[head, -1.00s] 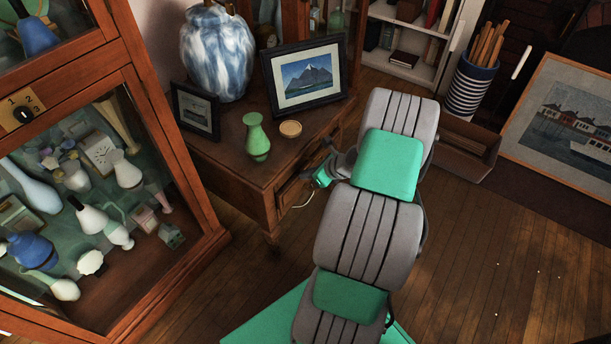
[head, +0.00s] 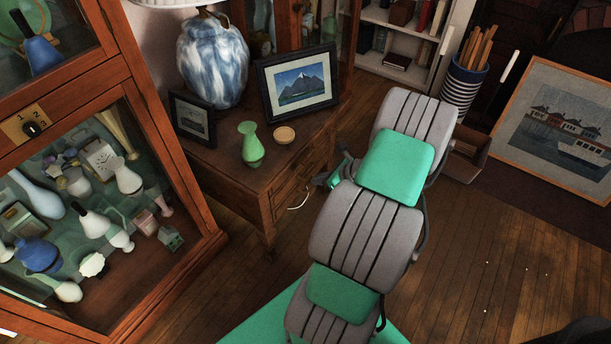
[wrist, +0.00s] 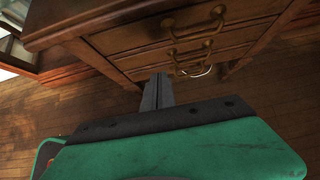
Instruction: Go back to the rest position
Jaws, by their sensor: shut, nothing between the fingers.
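My gripper (wrist: 158,92) shows in the wrist view with its dark fingers together and nothing between them. It points toward the front of the wooden side table (wrist: 140,45), whose drawers have curved metal handles. I cannot tell the exact gap to the drawer front. In the head view my grey and green arm runs up the middle and mostly hides the gripper; only a bit of the wrist end shows beside the side table (head: 232,185). The table's drawers look closed, with a pale curved piece near a lower handle (wrist: 195,71).
The side table carries a green vase (head: 251,145), a small round lid (head: 285,135), a blue-white lamp (head: 213,60) and framed pictures (head: 298,88). A glass cabinet (head: 165,230) stands left. A striped bin (head: 464,85) and large framed picture (head: 560,130) stand right. Floor (head: 480,250) is open at right.

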